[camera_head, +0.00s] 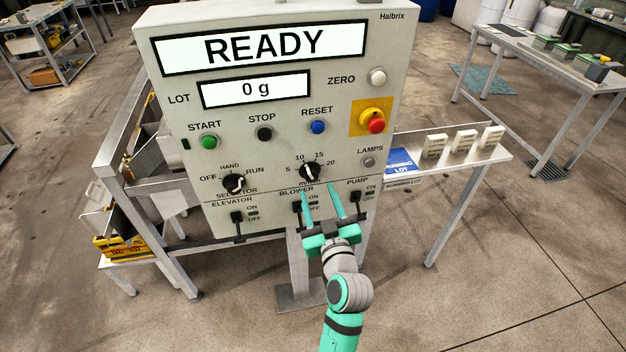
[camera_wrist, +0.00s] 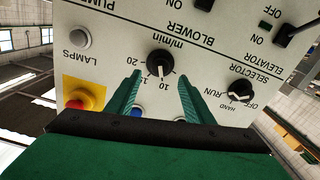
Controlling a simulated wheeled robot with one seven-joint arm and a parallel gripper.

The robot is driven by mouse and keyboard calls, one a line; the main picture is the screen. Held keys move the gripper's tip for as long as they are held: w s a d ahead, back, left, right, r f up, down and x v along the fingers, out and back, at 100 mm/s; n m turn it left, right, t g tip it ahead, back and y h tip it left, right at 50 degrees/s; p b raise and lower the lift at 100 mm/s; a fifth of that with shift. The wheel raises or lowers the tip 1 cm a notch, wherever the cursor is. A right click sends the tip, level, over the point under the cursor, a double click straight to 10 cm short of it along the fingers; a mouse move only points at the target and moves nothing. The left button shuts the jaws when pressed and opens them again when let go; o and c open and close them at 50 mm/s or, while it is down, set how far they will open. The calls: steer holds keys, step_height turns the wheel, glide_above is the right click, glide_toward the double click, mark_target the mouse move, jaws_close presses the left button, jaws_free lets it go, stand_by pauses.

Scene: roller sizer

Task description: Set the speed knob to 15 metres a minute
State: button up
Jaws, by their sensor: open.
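The speed knob (camera_head: 309,171) is a black dial on the grey control panel, on a scale marked 5, 10, 15 and 20. In the wrist view, which is upside down, the knob (camera_wrist: 160,63) shows whole; its white pointer mark points close to 10, on the side towards 15. My gripper (camera_head: 319,190) is open and empty in front of the panel, just below the knob in the head view. In the wrist view its green fingers (camera_wrist: 160,80) stand apart either side of the knob's scale, with no visible contact with the knob.
The selector knob (camera_head: 235,183) lies left of the speed knob. Blower (camera_head: 298,206), pump (camera_head: 356,196) and elevator (camera_head: 237,216) switches sit below. Start (camera_head: 208,142), stop (camera_head: 265,133) and reset (camera_head: 317,127) buttons and a red emergency button (camera_head: 376,126) are above. The display (camera_head: 262,47) reads READY.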

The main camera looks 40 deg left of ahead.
mark_target(312, 177)
steer(key=x, duration=0.6)
steer(key=shift+w+a, duration=0.2)
steer(key=shift+a, duration=0.05)
steer(key=shift+c, duration=0.5)
steer(key=c, duration=0.9)
